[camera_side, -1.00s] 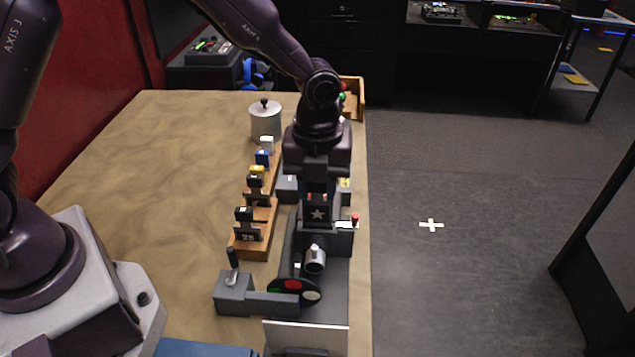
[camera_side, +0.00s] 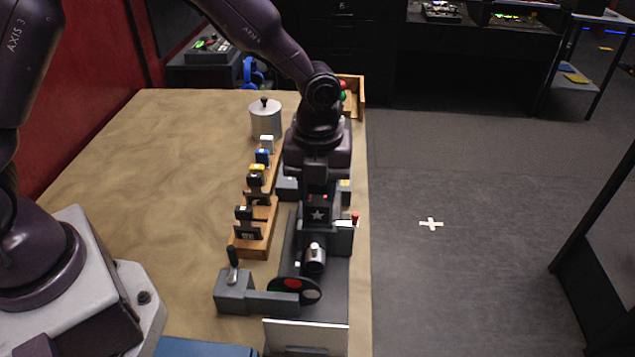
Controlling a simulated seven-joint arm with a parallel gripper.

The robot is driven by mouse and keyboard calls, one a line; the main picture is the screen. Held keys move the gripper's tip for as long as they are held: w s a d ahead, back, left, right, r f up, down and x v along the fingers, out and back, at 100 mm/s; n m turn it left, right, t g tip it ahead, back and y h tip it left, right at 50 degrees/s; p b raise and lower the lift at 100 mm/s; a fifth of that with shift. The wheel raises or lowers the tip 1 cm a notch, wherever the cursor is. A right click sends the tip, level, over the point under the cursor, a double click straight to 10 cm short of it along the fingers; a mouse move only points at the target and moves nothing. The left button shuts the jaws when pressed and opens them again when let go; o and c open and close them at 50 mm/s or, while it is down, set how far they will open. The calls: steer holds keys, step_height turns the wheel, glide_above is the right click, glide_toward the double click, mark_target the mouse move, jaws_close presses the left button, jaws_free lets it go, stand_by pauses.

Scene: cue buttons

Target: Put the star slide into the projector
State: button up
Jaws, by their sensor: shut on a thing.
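The star slide (camera_side: 317,214) is a dark plate with a white star, held upright with its star side facing the camera. My gripper (camera_side: 317,196) is shut on it from above, right over the projector (camera_side: 322,270). The projector is a dark grey body with a silver lens (camera_side: 315,256) and a colour wheel (camera_side: 294,289) in front. The slide's lower edge is at the projector's top behind the lens. I cannot tell how far it sits in the slot.
A wooden rack (camera_side: 254,238) with several slides stands left of the projector. A lever box (camera_side: 235,293) is at the front left, a white screen (camera_side: 305,338) at the front. A grey lidded canister (camera_side: 265,118) stands behind the rack. The table's left side is clear.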

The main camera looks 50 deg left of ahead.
mark_target(318, 201)
steer(key=shift+f, duration=2.65)
stand_by(0.4)
steer(key=o, duration=1.2)
steer(key=shift+c, duration=0.2)
steer(key=shift+r, duration=3.5)
